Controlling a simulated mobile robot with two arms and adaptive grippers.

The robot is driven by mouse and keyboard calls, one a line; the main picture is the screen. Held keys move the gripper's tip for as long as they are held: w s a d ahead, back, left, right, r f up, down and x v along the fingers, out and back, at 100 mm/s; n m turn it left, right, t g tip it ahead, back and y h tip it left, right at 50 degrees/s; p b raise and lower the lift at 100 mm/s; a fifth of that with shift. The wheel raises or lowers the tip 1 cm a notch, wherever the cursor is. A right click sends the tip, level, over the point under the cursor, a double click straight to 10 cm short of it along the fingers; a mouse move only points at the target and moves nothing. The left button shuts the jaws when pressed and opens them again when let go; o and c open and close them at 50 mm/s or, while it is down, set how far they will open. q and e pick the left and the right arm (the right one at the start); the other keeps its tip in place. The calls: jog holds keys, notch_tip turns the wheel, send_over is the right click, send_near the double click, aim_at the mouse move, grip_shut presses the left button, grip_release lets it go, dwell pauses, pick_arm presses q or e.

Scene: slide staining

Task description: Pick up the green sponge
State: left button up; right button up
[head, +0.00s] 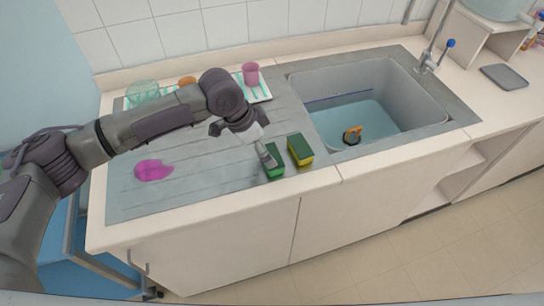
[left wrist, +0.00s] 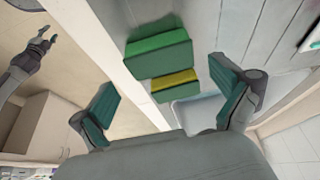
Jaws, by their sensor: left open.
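A green sponge (head: 273,171) lies on the grey drainboard near its front edge. In the left wrist view the green sponge (left wrist: 158,50) lies ahead of the fingers. A second sponge (head: 302,157), green with a yellow side, lies just to its right; it also shows in the left wrist view (left wrist: 175,86). My left gripper (head: 264,152) reaches down over the green sponge and hides part of it. In the left wrist view my left gripper (left wrist: 166,85) has its fingers wide apart, with nothing between them. My right gripper (left wrist: 38,48) shows small at the upper left of that view.
The sink basin (head: 425,108) opens to the right, with a yellow-and-dark object (head: 352,135) in it. A pink stain (head: 153,170) marks the drainboard. A pink cup (head: 250,73) and a green bowl (head: 142,91) stand at the back. The tap (head: 429,57) stands behind the sink.

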pick_arm(q)
jog(key=shift+d+f+p, duration=0.25)
jog(key=shift+f+p, duration=0.2)
jog(key=shift+f, duration=0.2)
jog(key=p+x, duration=0.1)
jog(key=x, duration=0.2)
jog(key=shift+w+f, duration=0.15)
jog(key=shift+f, duration=0.05)
jog(key=shift+d+f, duration=0.15)
jog(key=shift+f, duration=0.05)
jog(key=c, duration=0.5)
pick_arm(e)
jog(key=shift+w+d+r, duration=0.1)
jog(key=shift+w+r, duration=0.55)
jog(key=shift+r, duration=0.3)
